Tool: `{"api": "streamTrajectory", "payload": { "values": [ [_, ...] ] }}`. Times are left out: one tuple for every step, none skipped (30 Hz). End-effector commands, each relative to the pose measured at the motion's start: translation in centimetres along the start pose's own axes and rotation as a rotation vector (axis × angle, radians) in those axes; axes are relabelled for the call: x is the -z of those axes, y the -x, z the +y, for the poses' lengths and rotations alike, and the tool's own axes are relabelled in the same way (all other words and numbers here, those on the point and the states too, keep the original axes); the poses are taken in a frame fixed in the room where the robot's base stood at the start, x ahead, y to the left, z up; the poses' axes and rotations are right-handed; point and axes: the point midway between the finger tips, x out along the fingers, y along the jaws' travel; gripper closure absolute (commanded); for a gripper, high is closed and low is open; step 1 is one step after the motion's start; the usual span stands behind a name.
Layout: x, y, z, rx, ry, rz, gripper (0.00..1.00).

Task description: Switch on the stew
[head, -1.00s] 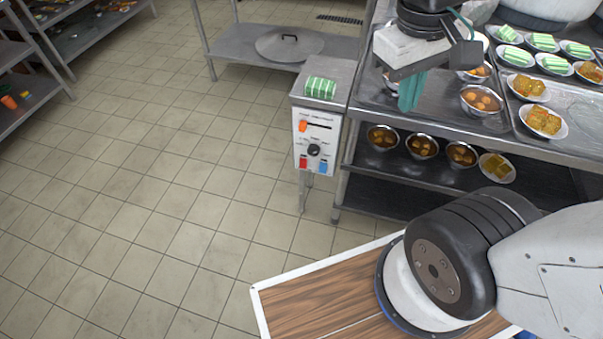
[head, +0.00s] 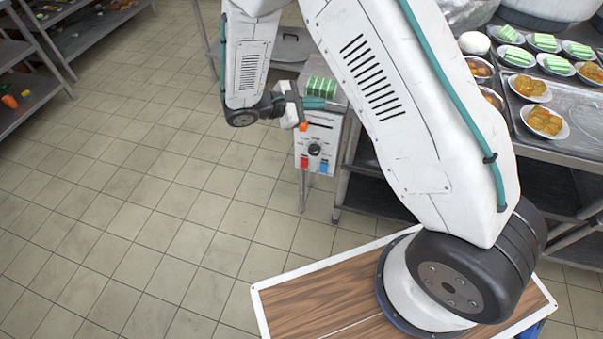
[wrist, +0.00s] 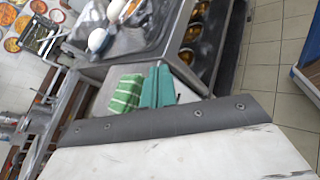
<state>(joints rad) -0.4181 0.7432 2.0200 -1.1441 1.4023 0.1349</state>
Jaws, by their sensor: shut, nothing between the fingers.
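A white control panel (head: 319,156) faces me at the end of the steel counter. It has an orange slider (head: 303,126) at the left of a dark slot, a black knob (head: 315,150), a red switch (head: 304,162) and a blue switch (head: 323,168). Its lettering is too small to read. My gripper (head: 315,103) has teal fingers, shut and empty, just above the panel and beside a green striped block (head: 322,86). The fingers also show in the wrist view (wrist: 158,88), next to the block (wrist: 126,94). The panel's face is out of the wrist view.
Plates and bowls of food stand on the counter (head: 562,148) at right. A large pot (head: 535,8) shows at the top right edge. Shelves (head: 50,88) stand at far left. The tiled floor (head: 150,200) between is clear. My arm hides much of the counter.

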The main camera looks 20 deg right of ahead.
Motion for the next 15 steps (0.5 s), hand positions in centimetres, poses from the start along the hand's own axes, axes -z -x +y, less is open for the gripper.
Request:
{"api": "streamTrajectory", "payload": {
  "values": [
    [2.9,0.0,-0.8,-0.059,0.055,-0.012,1.0],
    [4.4,0.0,-1.1,-0.096,0.083,-0.017,1.0],
    [6.4,0.0,-1.6,-0.146,0.12,-0.023,1.0],
    [7.9,0.0,-2.0,-0.183,0.148,-0.027,1.0],
    [9.5,0.1,-2.5,-0.221,0.175,-0.03,1.0],
    [11.5,0.1,-3.4,-0.271,0.211,-0.032,1.0],
    [13.0,0.0,-4.0,-0.308,0.238,-0.033,1.0],
    [14.6,0.0,-4.7,-0.347,0.266,-0.033,1.0],
    [16.6,-0.1,-5.8,-0.397,0.303,-0.034,1.0],
    [18.0,-0.1,-6.7,-0.435,0.33,-0.033,1.0],
    [19.5,-0.1,-7.7,-0.473,0.358,-0.031,1.0],
    [21.4,-0.3,-9.0,-0.522,0.393,-0.028,1.0],
    [22.8,-0.4,-10.1,-0.559,0.42,-0.024,1.0],
    [24.1,-0.6,-11.2,-0.594,0.446,-0.02,1.0],
    [25.6,-0.7,-12.6,-0.639,0.477,-0.015,1.0]
  ]
}}
